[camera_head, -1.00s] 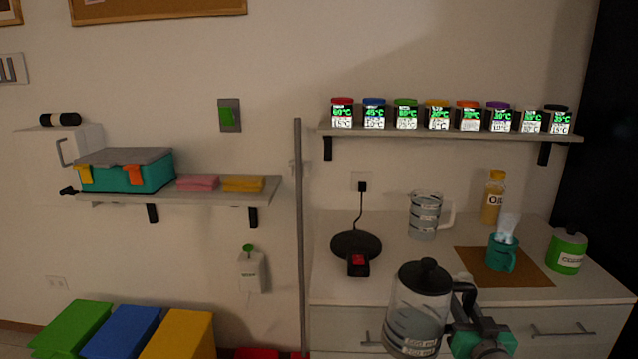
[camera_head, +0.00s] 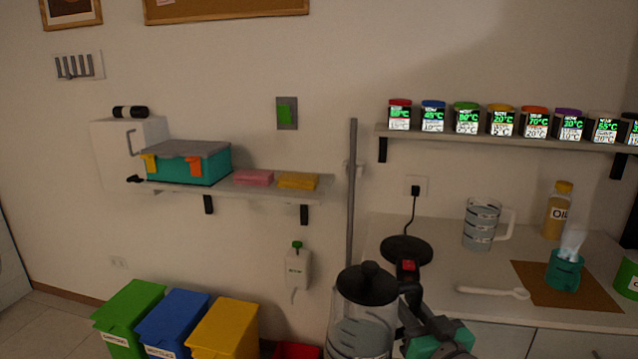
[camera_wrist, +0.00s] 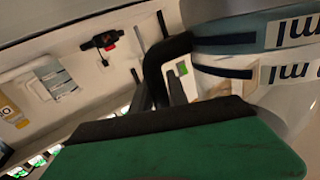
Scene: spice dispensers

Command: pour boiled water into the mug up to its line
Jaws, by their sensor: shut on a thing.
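The kettle (camera_head: 363,318) is a clear jug with a dark lid and measure marks, at the bottom of the head view. My gripper (camera_head: 425,325) is shut on its dark handle, in front of the counter. In the wrist view the kettle's marked wall (camera_wrist: 255,55) fills the upper right, with the handle (camera_wrist: 165,60) beside it. The black round kettle base (camera_head: 405,250) is empty, plugged into the wall.
A marked measuring jug (camera_head: 482,225), an oil bottle (camera_head: 558,210) and a green canister (camera_head: 628,275) stand on the counter (camera_head: 450,260). A white spoon (camera_head: 492,292) lies before the mat. A jar shelf (camera_head: 500,138) hangs above. A grey pole (camera_head: 351,190) stands left.

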